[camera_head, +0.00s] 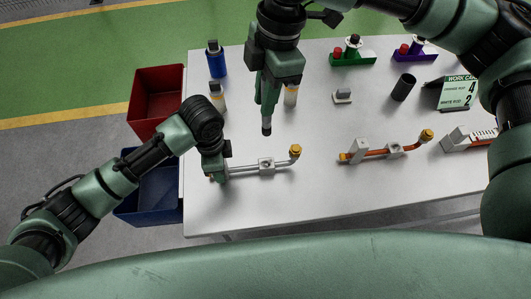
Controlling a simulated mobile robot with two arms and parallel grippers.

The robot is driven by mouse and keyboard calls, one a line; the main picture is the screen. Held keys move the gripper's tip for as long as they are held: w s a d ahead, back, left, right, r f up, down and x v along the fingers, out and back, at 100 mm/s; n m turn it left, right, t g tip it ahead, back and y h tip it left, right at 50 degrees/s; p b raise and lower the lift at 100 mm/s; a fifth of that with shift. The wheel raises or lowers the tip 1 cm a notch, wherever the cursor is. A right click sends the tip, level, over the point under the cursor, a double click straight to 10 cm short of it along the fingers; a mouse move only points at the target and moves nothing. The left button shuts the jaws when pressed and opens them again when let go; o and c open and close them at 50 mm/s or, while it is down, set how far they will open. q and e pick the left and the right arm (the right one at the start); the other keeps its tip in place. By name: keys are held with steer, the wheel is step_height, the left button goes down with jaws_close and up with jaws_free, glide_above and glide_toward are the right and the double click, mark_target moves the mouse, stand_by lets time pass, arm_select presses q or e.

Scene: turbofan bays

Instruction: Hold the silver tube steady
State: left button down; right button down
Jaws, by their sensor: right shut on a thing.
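The silver tube (248,168) lies near the front left of the white table, with a grey clamp block (266,164) at its middle and a bent right end with a yellow cap (295,151). My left gripper (216,172) is at the tube's left end and hides that end; whether its jaws are closed on it is not clear. My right gripper (267,122) points down above the table, behind the tube and apart from it. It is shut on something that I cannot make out. A white bottle (290,97) shows beside it, partly hidden.
An orange tube (376,153) lies to the right. A blue bottle (216,63), another white bottle (218,100), a black cylinder (403,87) and a work card (457,92) stand behind. A red bin (156,95) and a blue bin (145,205) are left of the table.

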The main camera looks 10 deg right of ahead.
mark_target(264, 126)
step_height(264, 126, down, 8)
steer(key=shift+r, duration=0.1)
steer(key=shift+d+f, duration=0.15)
steer(key=shift+f, duration=2.3)
steer(key=shift+a, duration=0.25)
steer(key=shift+d+f, duration=0.1)
